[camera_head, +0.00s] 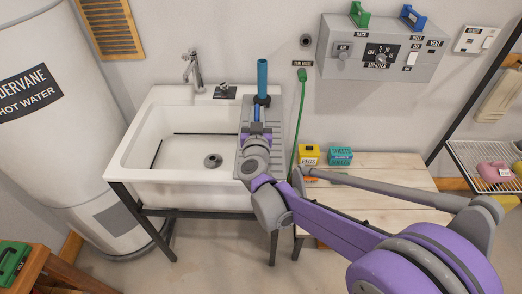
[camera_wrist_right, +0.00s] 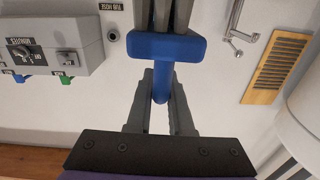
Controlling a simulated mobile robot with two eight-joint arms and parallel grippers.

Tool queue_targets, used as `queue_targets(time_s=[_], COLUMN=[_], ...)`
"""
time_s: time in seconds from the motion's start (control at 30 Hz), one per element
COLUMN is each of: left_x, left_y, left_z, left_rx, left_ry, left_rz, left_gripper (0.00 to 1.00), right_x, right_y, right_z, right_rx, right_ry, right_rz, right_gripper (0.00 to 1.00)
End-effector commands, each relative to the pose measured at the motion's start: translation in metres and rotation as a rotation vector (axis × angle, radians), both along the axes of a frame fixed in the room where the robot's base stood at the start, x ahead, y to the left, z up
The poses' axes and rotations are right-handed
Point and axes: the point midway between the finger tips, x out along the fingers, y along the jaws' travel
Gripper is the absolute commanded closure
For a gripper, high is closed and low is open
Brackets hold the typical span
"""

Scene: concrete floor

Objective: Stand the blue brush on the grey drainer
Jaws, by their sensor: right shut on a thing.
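The blue brush (camera_wrist_right: 166,47) is between the fingers of my right gripper (camera_wrist_right: 162,95) in the right wrist view, its wide block across them and a short stretch of handle below it in the picture. In the head view my right gripper (camera_head: 258,128) is over the grey drainer (camera_head: 281,137), right of the sink basin, with a little blue showing at its tip. A teal-blue upright cylinder (camera_head: 262,78) rises just beyond it; I cannot tell whether it belongs to the brush. Whether the brush touches the drainer is hidden. My left gripper is out of view.
The white sink (camera_head: 150,160) with its tap (camera_head: 194,72) lies left of the drainer. A green hose (camera_head: 300,110) hangs at its right edge. A yellow box (camera_head: 309,154) and a teal box (camera_head: 340,156) stand on the wooden bench (camera_head: 375,200). A control box (camera_head: 380,50) is on the wall.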

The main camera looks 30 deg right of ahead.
Motion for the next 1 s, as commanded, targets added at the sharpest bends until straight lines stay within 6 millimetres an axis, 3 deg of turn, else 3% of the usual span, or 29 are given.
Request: queue_targets(time_s=[0.13, 0.3, 0.73, 1.0], left_x=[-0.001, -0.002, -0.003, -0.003], left_y=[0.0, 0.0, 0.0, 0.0], left_z=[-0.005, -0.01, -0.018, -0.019], left_rx=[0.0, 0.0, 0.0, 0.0], left_ry=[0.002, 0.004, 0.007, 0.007], left_rz=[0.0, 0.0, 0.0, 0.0], left_gripper=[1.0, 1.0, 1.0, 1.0], right_x=[-0.004, -0.004, -0.004, -0.004], right_y=[-0.011, -0.011, -0.011, -0.011], right_z=[-0.001, -0.032, -0.085, -0.091], right_rx=[-0.011, -0.013, -0.012, -0.012], right_ry=[0.008, 0.008, 0.008, 0.008], right_rz=[-0.019, -0.02, -0.02, -0.02], right_gripper=[1.0, 1.0, 1.0, 1.0])
